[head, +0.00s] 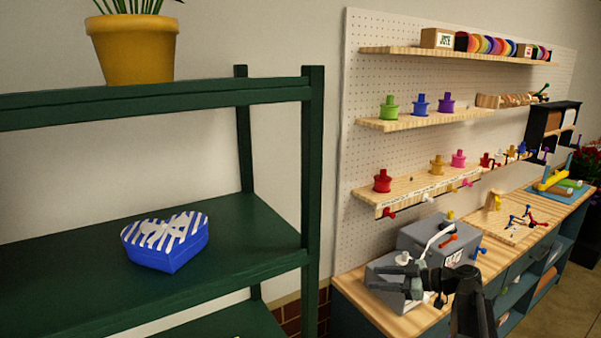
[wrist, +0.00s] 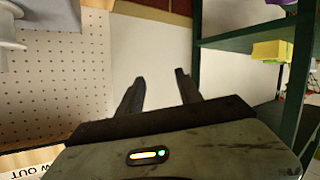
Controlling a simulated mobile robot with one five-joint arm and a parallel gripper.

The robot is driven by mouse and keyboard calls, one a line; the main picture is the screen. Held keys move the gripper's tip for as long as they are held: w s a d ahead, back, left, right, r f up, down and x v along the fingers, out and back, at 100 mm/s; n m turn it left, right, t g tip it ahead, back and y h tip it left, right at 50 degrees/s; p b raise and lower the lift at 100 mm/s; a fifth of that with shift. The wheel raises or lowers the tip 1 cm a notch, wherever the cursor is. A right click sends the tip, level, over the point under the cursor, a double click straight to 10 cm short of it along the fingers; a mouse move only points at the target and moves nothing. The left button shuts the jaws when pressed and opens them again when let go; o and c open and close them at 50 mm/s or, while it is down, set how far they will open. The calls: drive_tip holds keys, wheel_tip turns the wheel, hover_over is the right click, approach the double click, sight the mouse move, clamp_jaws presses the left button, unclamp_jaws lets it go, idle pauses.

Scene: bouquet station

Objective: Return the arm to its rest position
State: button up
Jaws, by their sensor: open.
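My gripper (head: 402,271) is at the lower right in the head view, in front of the grey boxes on the workbench. In the wrist view my gripper (wrist: 160,88) has its two dark fingers apart, with nothing between them. Beyond the fingers is bare pale wall. My dark arm rises from the bottom edge of the head view and hides part of the bench.
A green shelf unit (head: 270,232) stands at left, holding a blue-and-white striped heart box (head: 166,241) and a yellow plant pot (head: 133,48). At right, a pegboard (head: 362,150) with wooden shelves stands behind the workbench (head: 350,287). Grey boxes (head: 425,242) stand near my gripper.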

drive_tip(key=s+a+f+m+g+h, duration=0.1)
drive_tip(key=s+a+f+g+h, duration=0.15)
drive_tip(key=s+a+f, duration=0.4)
drive_tip(key=s+a+f+m+g+h, duration=0.1)
drive_tip(key=s+a+f+g+h, duration=0.2)
drive_tip(key=a, duration=0.7)
drive_tip(key=s+d+f+m+g+h, duration=0.1)
drive_tip(key=s+d+f+m+h, duration=0.5)
drive_tip(key=d+m, duration=0.3)
drive_tip(key=s+m, duration=0.1)
drive_tip(key=m, duration=0.2)
drive_tip(key=shift+s+d+f+m+g+h, duration=0.15)
drive_tip(key=shift+d+f+m+g+h, duration=0.1)
drive_tip(key=shift+m+g+h, duration=0.1)
